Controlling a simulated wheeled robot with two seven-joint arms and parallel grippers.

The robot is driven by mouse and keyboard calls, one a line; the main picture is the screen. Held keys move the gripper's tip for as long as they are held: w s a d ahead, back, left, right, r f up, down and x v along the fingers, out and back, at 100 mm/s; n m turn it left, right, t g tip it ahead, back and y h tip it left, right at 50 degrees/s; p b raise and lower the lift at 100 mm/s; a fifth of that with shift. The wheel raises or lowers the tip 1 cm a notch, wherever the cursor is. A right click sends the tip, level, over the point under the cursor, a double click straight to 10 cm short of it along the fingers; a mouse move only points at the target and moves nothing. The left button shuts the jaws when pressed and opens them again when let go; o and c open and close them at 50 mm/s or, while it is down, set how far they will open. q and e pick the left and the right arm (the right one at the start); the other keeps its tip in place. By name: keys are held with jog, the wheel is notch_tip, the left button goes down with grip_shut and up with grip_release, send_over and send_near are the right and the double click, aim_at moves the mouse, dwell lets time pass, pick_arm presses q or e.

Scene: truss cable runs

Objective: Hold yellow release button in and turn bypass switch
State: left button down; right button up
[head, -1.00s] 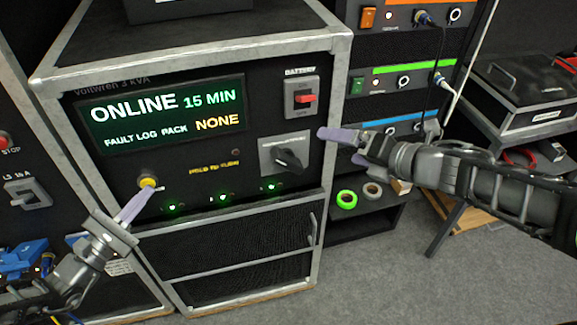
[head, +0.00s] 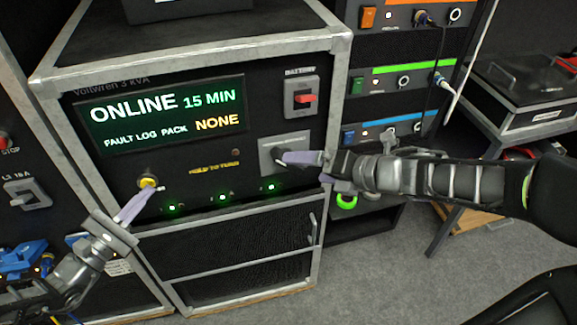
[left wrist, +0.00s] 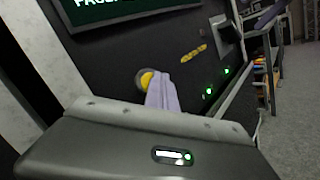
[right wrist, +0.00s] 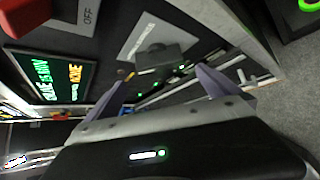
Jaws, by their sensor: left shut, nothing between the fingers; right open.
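The yellow release button (head: 147,182) sits low on the left of the black panel. My left gripper (head: 152,191) is shut, with its fingertips at the button; the left wrist view shows the button (left wrist: 147,79) partly behind the fingers. Whether it is pressed in I cannot tell. The bypass switch, a dark knob on a grey plate (head: 268,152), is partly hidden by my right gripper (head: 318,170) in the head view. In the right wrist view the knob (right wrist: 158,58) lies ahead, between the open fingers (right wrist: 165,92).
The display (head: 160,113) reads ONLINE 15 MIN and NONE. A red battery switch (head: 305,98) sits above the bypass plate. Several green lamps (head: 222,197) line the panel's bottom. A rack (head: 405,70) with cables stands to the right, with a green tape roll (head: 346,202) below.

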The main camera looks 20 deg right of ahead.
aim_at(289, 167)
jog(key=x, duration=0.7)
jog(key=shift+w+a+f, duration=0.2)
jog(key=shift+a, duration=0.05)
jog(key=shift+c, duration=0.2)
jog(key=c, duration=1.3)
jog(key=shift+o, duration=0.2)
